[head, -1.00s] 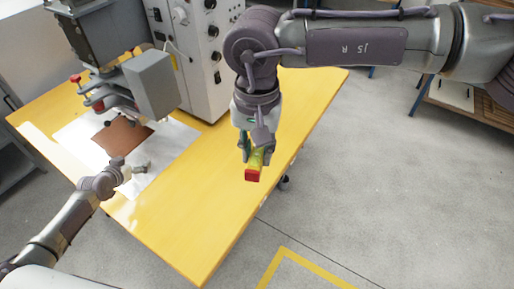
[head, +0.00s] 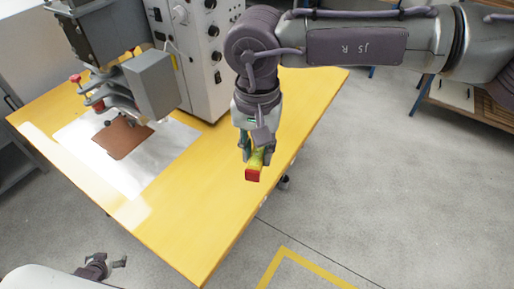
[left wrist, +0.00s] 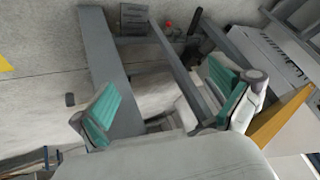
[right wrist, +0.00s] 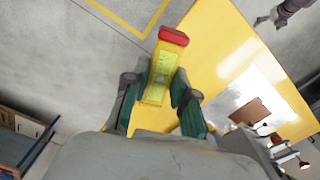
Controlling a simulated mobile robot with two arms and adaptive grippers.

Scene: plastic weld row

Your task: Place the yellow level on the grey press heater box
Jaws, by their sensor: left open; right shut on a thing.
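The yellow level (head: 256,163), with a red end cap, is held in my right gripper (head: 255,150) above the right edge of the yellow table. In the right wrist view the level (right wrist: 161,75) points away between the two teal-padded fingers (right wrist: 158,100). The grey press heater box (head: 150,84) hangs over the table at the back left, left of my right gripper and apart from it. My left gripper (head: 119,262) is low at the bottom left, off the table's front edge. In the left wrist view its fingers (left wrist: 165,115) are spread with nothing between them.
The yellow table (head: 205,200) carries a metal sheet (head: 150,180) with a brown piece (head: 122,139) under the press. A cabinet with knobs (head: 200,60) stands behind, between the heater box and my right arm. The table's front is clear.

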